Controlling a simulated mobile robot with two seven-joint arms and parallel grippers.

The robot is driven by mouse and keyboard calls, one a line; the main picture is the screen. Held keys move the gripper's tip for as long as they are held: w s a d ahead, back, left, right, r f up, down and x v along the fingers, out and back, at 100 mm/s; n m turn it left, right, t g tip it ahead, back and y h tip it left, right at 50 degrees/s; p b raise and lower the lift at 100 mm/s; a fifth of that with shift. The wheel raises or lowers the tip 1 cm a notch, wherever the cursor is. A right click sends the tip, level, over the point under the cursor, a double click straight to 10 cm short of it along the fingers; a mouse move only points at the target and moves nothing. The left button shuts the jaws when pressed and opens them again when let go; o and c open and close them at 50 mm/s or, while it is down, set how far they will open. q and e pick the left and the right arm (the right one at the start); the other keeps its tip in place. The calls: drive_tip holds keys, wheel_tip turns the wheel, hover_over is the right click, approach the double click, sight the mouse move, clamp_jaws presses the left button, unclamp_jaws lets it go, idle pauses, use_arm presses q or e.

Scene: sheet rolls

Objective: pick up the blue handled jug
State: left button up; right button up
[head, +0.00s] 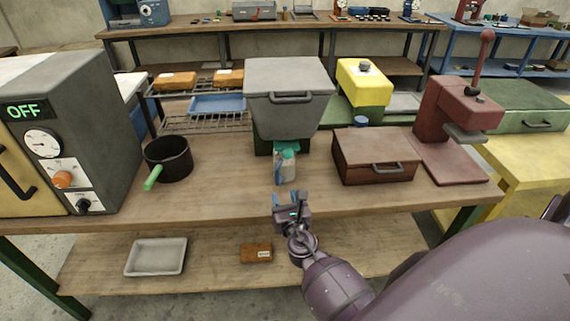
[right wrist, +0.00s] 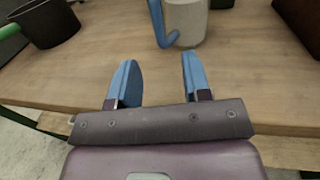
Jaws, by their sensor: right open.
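The blue handled jug (head: 288,168) stands upright on the wooden bench near its front edge. It has a pale body, a teal top and a blue handle on its left side. In the right wrist view, the lower part of the jug (right wrist: 188,24) and its blue handle (right wrist: 158,26) show at the top; its upper part is cut off. My right gripper (head: 289,198) is open and empty, just in front of the jug, near the bench's front edge. Its two blue fingers point at the jug in the right wrist view (right wrist: 158,70), with a gap between. My left gripper is not in view.
A dark pot (head: 168,160) with a green handle stands left of the jug. A dark red box (head: 372,157) stands to its right and a grey hooded machine (head: 286,98) behind it. The bench (head: 225,190) is clear between pot and jug.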

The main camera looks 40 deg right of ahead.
sight(278, 181)
drive_tip(key=shift+x, duration=3.3)
clamp_jaws()
